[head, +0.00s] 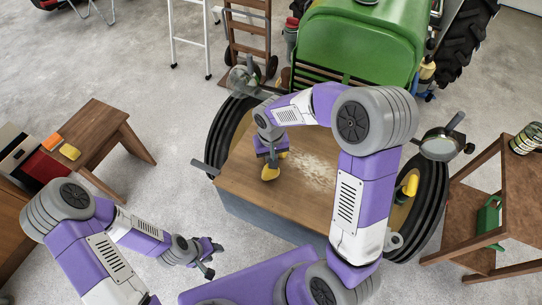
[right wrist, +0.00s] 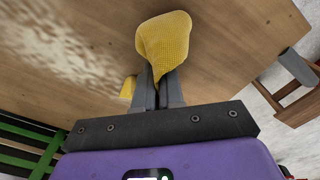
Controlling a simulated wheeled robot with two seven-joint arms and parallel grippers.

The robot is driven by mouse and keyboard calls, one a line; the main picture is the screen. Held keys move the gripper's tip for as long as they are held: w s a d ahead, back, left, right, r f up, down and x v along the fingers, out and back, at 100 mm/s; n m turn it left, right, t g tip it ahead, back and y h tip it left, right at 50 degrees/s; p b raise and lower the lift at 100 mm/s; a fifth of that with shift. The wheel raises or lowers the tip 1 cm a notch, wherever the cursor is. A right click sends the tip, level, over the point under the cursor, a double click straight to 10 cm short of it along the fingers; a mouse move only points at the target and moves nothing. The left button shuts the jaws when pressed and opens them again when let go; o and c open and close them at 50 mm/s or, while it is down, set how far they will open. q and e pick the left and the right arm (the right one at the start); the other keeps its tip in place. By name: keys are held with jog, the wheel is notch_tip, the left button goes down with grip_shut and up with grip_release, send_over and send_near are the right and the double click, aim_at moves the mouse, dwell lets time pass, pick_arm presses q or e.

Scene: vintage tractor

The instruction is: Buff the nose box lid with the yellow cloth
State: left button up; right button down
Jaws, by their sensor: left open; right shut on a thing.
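The nose box lid (head: 235,187) is a brown wooden panel in front of the green tractor. A pale, dusty-looking patch (head: 312,168) lies on it, and it also shows in the right wrist view (right wrist: 85,45). My right gripper (head: 271,160) is over the left part of the lid, shut on the bunched yellow cloth (head: 270,173). The cloth (right wrist: 163,48) sticks out past the fingertips, left of the pale patch in the head view. I cannot tell whether it touches the lid. My left gripper (head: 209,259) is open and empty, in front of the lid's left side.
The tractor's green hood (head: 350,40) rises behind the lid, with black tyres either side. A headlamp (head: 440,144) stands at the right. A wooden bench (head: 95,135) at left holds a yellow block (head: 70,152). A wooden shelf (head: 490,200) stands at right.

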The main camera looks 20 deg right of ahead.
jog(key=shift+r, duration=0.1)
jog(key=shift+c, duration=1.4)
grip_release()
jog(key=shift+f+b, duration=0.95)
jog(key=shift+f, duration=0.3)
grip_shut()
